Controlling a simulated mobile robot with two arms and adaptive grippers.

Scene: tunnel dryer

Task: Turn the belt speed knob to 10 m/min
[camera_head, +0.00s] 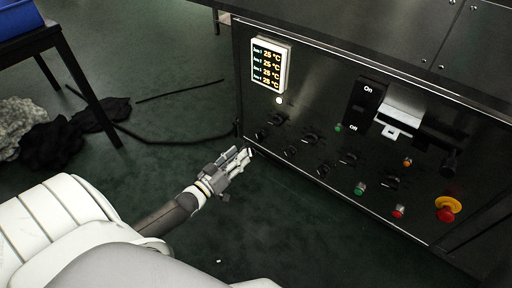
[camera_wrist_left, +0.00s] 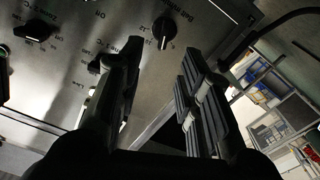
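The black control panel (camera_head: 335,120) of the dryer carries several black knobs. In the left wrist view a round dark knob (camera_wrist_left: 168,30) with a pale pointer mark sits near the panel's edge, with a small scale showing 12 beside it. Partly cut-off lettering by it seems to read Belt; its exact setting is too small to read. My left gripper (camera_head: 240,160) is at the panel's lower left corner. In the wrist view its two fingers (camera_wrist_left: 160,70) are apart with nothing between them, and the knob lies just beyond their tips. My right gripper is not in view.
Another knob (camera_wrist_left: 35,30) sits at the wrist view's upper left. The panel also has a lit temperature display (camera_head: 270,64), an On/Off switch (camera_head: 364,105) and a red emergency button (camera_head: 446,214). Dark cloth (camera_head: 50,140) lies on the floor at left. Floor before the panel is clear.

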